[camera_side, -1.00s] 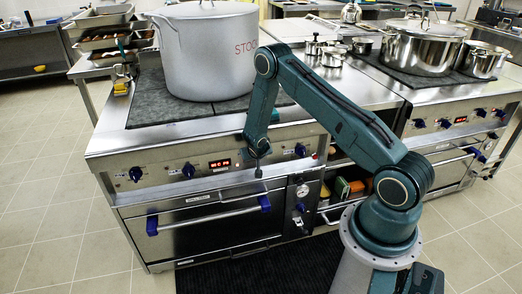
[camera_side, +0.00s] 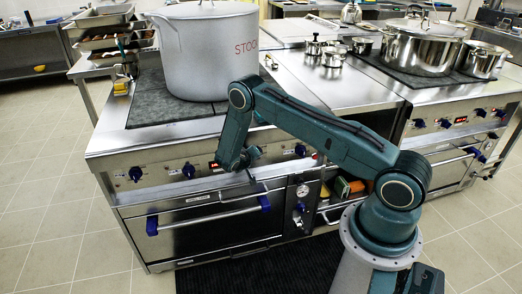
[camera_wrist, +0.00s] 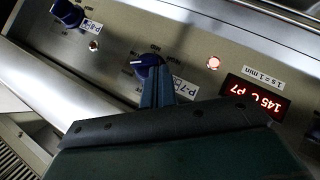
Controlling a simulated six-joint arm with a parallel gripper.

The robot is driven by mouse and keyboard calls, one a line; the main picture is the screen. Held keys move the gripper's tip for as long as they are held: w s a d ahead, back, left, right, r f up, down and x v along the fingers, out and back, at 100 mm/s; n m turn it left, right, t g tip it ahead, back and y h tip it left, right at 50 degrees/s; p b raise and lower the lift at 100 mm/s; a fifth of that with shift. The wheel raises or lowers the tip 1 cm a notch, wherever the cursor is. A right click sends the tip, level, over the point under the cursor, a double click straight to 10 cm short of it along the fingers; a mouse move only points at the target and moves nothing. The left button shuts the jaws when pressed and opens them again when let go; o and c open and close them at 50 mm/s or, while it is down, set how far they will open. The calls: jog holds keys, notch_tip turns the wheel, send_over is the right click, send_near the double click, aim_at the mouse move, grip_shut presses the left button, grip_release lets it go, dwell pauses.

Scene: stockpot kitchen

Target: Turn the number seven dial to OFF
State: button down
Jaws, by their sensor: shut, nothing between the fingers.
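The number seven dial (camera_wrist: 150,70) is a blue knob above an upside-down P-7 label (camera_wrist: 180,88) in the wrist view. Its white pointer mark faces left in that view. My gripper (camera_wrist: 157,88) is shut and empty, its blue-grey fingers reaching up to the knob and overlapping its lower edge; I cannot tell whether they touch. In the side view my gripper (camera_side: 256,153) is at the stove's front panel and hides this dial. A red display (camera_wrist: 256,100) beside the dial reads 145 C P7, upside down.
Another blue dial (camera_wrist: 67,13), labelled P-8, is at upper left in the wrist view. A round lamp (camera_wrist: 213,63) glows near the display. An oven handle (camera_side: 208,216) runs below the panel. A large stockpot (camera_side: 205,55) stands on the stove above.

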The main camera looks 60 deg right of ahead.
jog(key=shift+w+a+f, duration=0.1)
jog(key=shift+w+f, duration=0.05)
jog(key=shift+f, duration=1.2)
dwell(1.1)
jog(key=shift+s+d+r, duration=0.1)
jog(key=shift+s+d, duration=0.55)
jog(key=shift+d, duration=0.05)
jog(key=shift+a, duration=0.1)
jog(key=a+r, duration=0.2)
jog(key=a, duration=0.8)
jog(key=shift+r, duration=0.2)
